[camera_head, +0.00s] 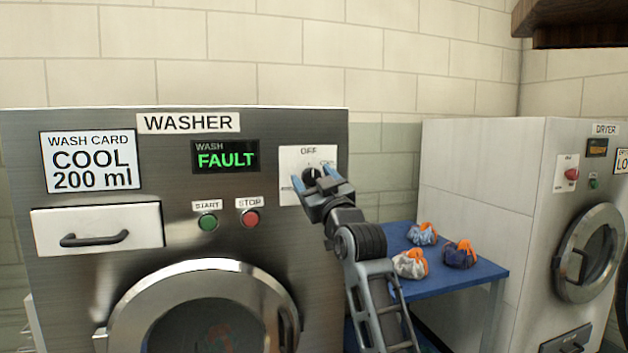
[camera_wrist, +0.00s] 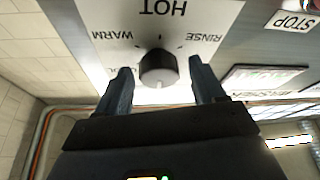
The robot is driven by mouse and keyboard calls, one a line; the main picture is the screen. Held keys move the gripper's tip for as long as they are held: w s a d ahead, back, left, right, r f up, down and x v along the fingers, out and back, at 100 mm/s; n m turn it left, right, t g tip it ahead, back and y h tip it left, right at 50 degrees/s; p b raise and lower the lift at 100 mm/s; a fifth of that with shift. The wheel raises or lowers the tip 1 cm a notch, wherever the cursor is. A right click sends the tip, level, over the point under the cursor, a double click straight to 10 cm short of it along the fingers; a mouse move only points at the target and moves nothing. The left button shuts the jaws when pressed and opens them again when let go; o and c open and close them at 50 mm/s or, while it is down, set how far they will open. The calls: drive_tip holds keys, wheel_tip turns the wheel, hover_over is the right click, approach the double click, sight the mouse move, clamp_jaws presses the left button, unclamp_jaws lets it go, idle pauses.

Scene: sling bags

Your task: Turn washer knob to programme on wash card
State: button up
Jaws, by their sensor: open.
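The wash card (camera_head: 90,161) on the washer (camera_head: 250,125) reads COOL 200 ml. The washer display (camera_head: 225,157) shows FAULT. The dark round knob (camera_wrist: 159,68) sits on a white dial plate (camera_head: 294,160) at the washer's upper right. The wrist view is upside down and shows HOT, WARM and RINSE; a label beside the left finger is mostly hidden. OFF is at the plate's top in the head view. The knob's pale mark points down in the wrist view, towards the OFF side. My gripper (camera_wrist: 160,85) is open, its fingers on either side of the knob with gaps visible.
The green start button (camera_head: 208,222) and red stop button (camera_head: 250,218) are left of my gripper. A drawer (camera_head: 97,228) is at the left. A blue table (camera_head: 455,285) with several small bags stands between washer and dryer (camera_head: 480,180).

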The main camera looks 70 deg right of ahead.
drive_tip(key=shift+c, duration=0.2)
drive_tip(key=c, duration=1)
drive_tip(key=shift+w+m+g+h+p, duration=0.1)
drive_tip(key=shift+m+g+h+p, duration=0.2)
drive_tip(key=shift+m, duration=0.2)
drive_tip(key=shift+a+m+g+h, duration=0.1)
drive_tip(key=shift+m+g+h, duration=0.2)
drive_tip(key=shift+m, duration=0.5)
drive_tip(key=m+g+h+b, duration=0.1)
drive_tip(key=m, duration=0.2)
drive_tip(key=shift+f+m, duration=0.15)
drive_tip(key=shift+m, duration=0.25)
drive_tip(key=m+g+h+b, duration=0.1)
drive_tip(key=m+g+b, duration=0.1)
drive_tip(key=m+b, duration=0.1)
drive_tip(key=shift+f+m, duration=0.15)
drive_tip(key=shift+m, duration=0.35)
drive_tip(key=m+g+b, duration=0.1)
drive_tip(key=m, duration=0.1)
drive_tip(key=m+g+b, duration=0.1)
drive_tip(key=m+b, duration=0.1)
drive_tip(key=m+g+h+b, duration=0.1)
drive_tip(key=m+b, duration=0.1)
drive_tip(key=shift+r+m+g, duration=0.25)
drive_tip(key=shift+m+g, duration=0.05)
